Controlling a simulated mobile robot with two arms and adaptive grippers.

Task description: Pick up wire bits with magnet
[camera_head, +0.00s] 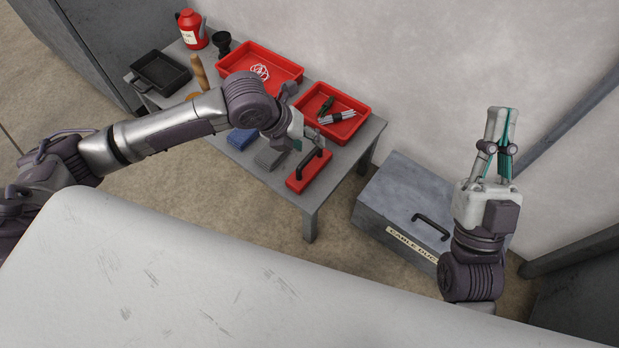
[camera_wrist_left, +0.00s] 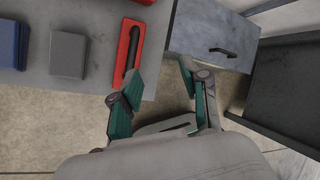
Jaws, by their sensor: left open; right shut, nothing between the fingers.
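A red block with a black bar handle, which looks like the magnet (camera_head: 299,184), lies at the table's near right edge. It also shows at the top of the left wrist view (camera_wrist_left: 122,58). My left gripper (camera_head: 308,137) is over the table close to the magnet's far end; in the left wrist view its fingers (camera_wrist_left: 160,78) are spread, empty and apart from the handle. My right gripper (camera_head: 501,112) is shut and empty, pointing up over the floor at the right. I cannot make out loose wire bits in either view.
The table (camera_head: 338,165) holds a red tray (camera_head: 291,76) with a pale coil, a red tray (camera_head: 364,123) with tools and pale rods, a blue block (camera_head: 242,138), a grey block (camera_head: 268,158), a black pan (camera_head: 160,70) and a red canister (camera_head: 192,32). A grey box (camera_head: 385,205) stands right.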

